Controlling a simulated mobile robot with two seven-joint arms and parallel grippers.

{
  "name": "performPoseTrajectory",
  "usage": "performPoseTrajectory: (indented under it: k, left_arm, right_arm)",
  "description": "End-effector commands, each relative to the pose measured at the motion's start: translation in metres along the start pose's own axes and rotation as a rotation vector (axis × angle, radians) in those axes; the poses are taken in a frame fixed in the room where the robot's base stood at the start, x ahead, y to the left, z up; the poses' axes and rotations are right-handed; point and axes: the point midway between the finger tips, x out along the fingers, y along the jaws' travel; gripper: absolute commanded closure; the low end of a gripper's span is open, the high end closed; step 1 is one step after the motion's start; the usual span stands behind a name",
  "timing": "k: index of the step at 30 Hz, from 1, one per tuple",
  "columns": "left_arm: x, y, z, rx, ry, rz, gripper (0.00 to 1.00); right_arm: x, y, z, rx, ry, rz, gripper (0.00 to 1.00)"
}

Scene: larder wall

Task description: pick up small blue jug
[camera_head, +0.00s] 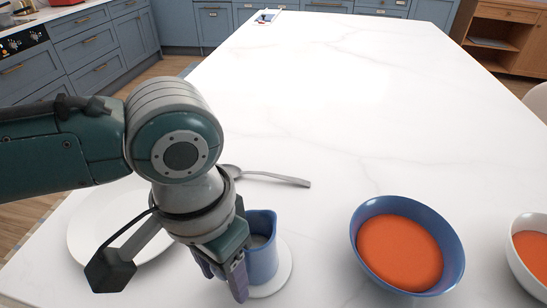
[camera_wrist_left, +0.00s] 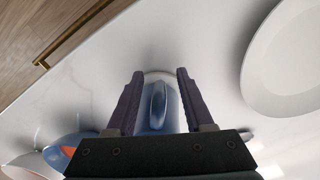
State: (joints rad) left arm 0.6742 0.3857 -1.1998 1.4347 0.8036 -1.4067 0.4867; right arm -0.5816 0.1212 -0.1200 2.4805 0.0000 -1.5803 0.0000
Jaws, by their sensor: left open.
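The small blue jug (camera_head: 263,252) stands upright on a small round white saucer (camera_head: 285,275) near the front of the white counter. My left gripper (camera_head: 224,272) is at the jug's left side, pointing down, and hides part of it. In the left wrist view the jug (camera_wrist_left: 160,112) lies between the two spread fingers of my left gripper (camera_wrist_left: 160,78), its handle facing the camera. The fingers are open, with a gap visible on each side of the handle. My right gripper is not in view.
A blue bowl (camera_head: 363,256) with orange contents stands right of the jug, and a white bowl (camera_head: 520,265) stands at the right edge. A white plate (camera_head: 85,235) lies left, partly behind my arm. A spoon (camera_head: 275,178) lies behind the jug.

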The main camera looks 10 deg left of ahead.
Motion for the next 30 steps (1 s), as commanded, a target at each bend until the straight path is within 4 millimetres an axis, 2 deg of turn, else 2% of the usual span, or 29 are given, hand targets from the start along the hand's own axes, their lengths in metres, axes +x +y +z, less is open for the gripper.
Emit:
performPoseTrajectory:
  k: [2, 16, 30]
  left_arm:
    - [-0.0003, 0.0001, 0.0000, 0.000, 0.000, 0.000, 0.48]
    - [-0.0005, -0.0001, 0.0000, 0.000, 0.000, 0.000, 1.00]
    - [-0.0004, -0.0001, 0.0003, 0.000, -0.001, 0.000, 1.00]
  right_arm:
    - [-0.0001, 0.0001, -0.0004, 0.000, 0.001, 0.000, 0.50]
    - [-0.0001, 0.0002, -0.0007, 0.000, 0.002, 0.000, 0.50]
    - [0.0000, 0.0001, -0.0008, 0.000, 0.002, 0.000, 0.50]
